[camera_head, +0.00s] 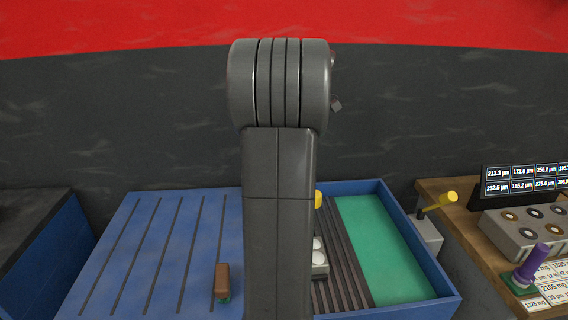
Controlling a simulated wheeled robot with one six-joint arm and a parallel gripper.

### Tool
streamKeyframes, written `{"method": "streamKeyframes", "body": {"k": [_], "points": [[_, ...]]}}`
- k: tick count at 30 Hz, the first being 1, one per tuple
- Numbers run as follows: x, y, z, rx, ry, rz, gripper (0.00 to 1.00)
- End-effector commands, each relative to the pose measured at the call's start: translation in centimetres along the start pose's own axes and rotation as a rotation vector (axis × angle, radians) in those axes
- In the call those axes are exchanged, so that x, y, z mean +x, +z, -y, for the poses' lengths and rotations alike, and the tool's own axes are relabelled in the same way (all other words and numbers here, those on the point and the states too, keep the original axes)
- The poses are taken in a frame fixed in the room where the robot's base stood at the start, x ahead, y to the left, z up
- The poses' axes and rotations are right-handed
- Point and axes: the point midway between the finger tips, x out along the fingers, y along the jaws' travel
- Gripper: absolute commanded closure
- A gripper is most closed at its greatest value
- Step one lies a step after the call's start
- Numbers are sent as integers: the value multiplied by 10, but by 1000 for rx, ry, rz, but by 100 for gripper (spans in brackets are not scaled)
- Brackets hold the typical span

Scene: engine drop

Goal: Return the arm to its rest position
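My arm's dark grey links (280,170) rise upright in the middle of the head view, with a thick rounded joint (278,85) at the top. My gripper does not show clearly; it seems hidden behind the arm or out of frame. A small dark piece (336,105) sticks out to the right of the joint, and I cannot tell what it is part of. Nothing held can be seen.
A blue slotted bench (145,245) has a brown-handled item (222,280). A blue tray with a green mat (385,250) stands right of my arm. A grey block with a yellow lever (437,203) and a wooden table (465,225) with a purple-handled tool (530,265) are further right.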

Motion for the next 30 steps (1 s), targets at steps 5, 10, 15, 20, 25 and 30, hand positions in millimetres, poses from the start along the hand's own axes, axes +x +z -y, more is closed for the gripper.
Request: {"method": "streamKeyframes", "body": {"k": [5, 10, 15, 20, 25, 30], "points": [[-20, 0, -2, 0, 1, 0, 100], [-26, -1, -3, 0, 0, 0, 100], [-27, -1, -3, 0, 0, -1, 100], [-26, -1, -3, 0, 0, -1, 100], [-14, -1, -1, 0, -2, -2, 100], [11, -1, 2, 0, -3, -2, 100]]}}
